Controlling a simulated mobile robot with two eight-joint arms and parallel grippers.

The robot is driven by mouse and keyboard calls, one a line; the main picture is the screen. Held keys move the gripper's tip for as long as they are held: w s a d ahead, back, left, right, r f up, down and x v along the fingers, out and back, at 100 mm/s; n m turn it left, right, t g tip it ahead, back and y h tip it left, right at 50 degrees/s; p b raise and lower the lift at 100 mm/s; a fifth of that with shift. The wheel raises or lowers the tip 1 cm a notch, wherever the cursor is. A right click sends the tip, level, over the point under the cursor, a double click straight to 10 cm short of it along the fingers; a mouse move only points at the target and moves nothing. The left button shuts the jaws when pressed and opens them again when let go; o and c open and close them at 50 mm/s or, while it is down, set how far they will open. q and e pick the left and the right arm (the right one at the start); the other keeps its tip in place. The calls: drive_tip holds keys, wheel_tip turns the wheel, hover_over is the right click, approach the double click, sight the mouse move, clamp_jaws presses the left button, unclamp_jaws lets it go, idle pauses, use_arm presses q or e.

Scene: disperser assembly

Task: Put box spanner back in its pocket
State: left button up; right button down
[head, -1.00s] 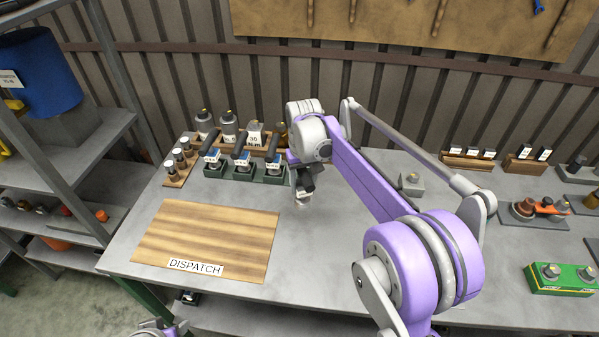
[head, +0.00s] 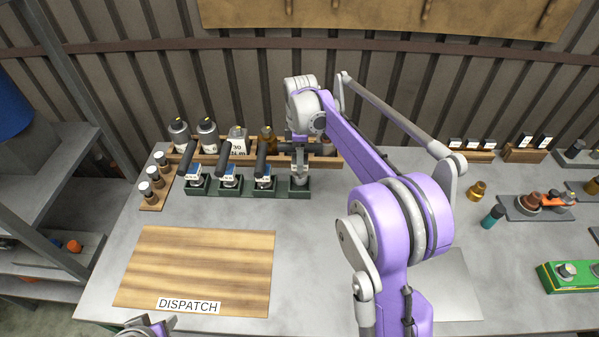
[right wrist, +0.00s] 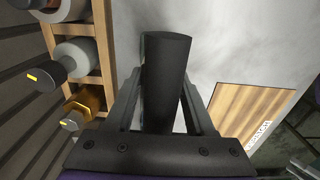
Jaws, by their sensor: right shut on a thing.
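My right gripper (head: 300,150) is shut on a black cylindrical handle (right wrist: 165,85), which I take to be the box spanner. In the head view, its grey lower end (head: 300,178) is at the rightmost pocket of the green rack (head: 283,192). I cannot tell whether it is seated in the pocket or just above it. The other pockets hold similar tools with black handles and white-blue labels, such as this one (head: 264,165). Part of my left gripper (head: 150,328) shows at the bottom edge; its fingers are not clear.
A wooden rack (head: 215,157) with bottles stands close behind the green rack. The DISPATCH board (head: 195,265) in front is bare. A teal cylinder (head: 493,216) and brass piece (head: 477,190) stand at right.

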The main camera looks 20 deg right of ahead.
drive_tip(key=shift+w+f, duration=0.1)
drive_tip(key=shift+f, duration=2.3)
drive_tip(key=shift+f, duration=0.2)
drive_tip(key=shift+c, duration=1.2)
unclamp_jaws()
drive_tip(key=shift+r, duration=0.15)
